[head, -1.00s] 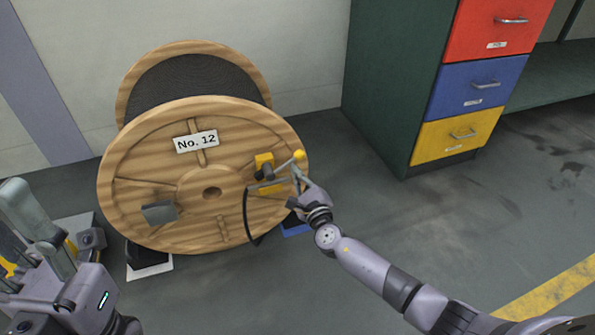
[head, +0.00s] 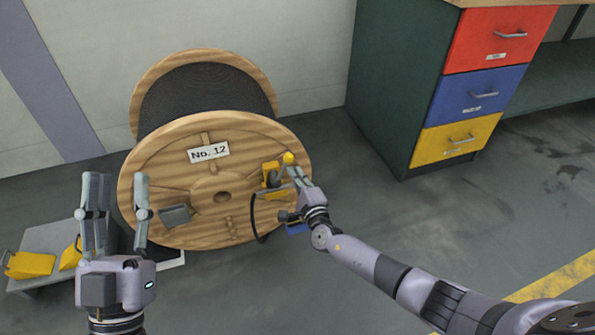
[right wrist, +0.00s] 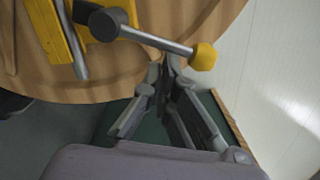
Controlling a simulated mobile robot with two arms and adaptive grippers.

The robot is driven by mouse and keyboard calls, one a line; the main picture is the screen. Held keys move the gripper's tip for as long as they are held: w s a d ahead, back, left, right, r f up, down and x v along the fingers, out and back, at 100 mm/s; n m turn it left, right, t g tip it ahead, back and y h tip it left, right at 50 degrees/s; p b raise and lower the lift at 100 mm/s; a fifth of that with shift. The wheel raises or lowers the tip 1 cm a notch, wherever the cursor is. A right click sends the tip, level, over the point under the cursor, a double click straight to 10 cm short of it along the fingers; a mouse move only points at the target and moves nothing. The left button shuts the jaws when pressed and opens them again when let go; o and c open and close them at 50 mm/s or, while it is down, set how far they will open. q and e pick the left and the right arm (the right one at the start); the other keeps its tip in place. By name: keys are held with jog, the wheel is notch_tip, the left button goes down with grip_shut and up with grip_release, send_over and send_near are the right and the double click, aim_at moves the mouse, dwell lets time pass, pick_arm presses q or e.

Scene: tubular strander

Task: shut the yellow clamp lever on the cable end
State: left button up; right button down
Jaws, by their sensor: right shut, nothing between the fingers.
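The yellow clamp (head: 271,174) sits on the front flange of the wooden reel (head: 222,196), at its right side. Its lever, a grey bar with a yellow knob (head: 289,158), points up and right from the clamp. In the right wrist view the bar runs from a dark pivot to the knob (right wrist: 204,56). The black cable end (head: 254,215) hangs below the clamp. My right gripper (head: 296,176) is shut and empty, its tips (right wrist: 166,68) close by the bar near the knob; contact cannot be told. My left gripper (head: 117,184) is open and empty, left of the reel.
A green cabinet (head: 393,90) with red, blue and yellow drawers stands right of the reel. A grey platform with yellow blocks (head: 30,265) is at the lower left. A blue piece (head: 297,228) lies under the reel's right side. The floor at right is clear.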

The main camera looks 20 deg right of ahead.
pick_arm(q)
notch_tip(320, 180, down, 16)
jog(key=w+a+g+y+p, duration=0.1)
jog(key=w+g+y+p, duration=0.1)
jog(key=g, duration=0.8)
jog(key=shift+a+f+y+p, duration=0.2)
jog(key=shift+a+y+p, duration=0.2)
jog(key=shift+y+p, duration=0.4)
pick_arm(e)
jog(key=shift+a+r+n, duration=0.75)
jog(key=shift+a+n, duration=0.3)
jog(key=shift+n, duration=0.25)
jog(key=shift+d, duration=0.1)
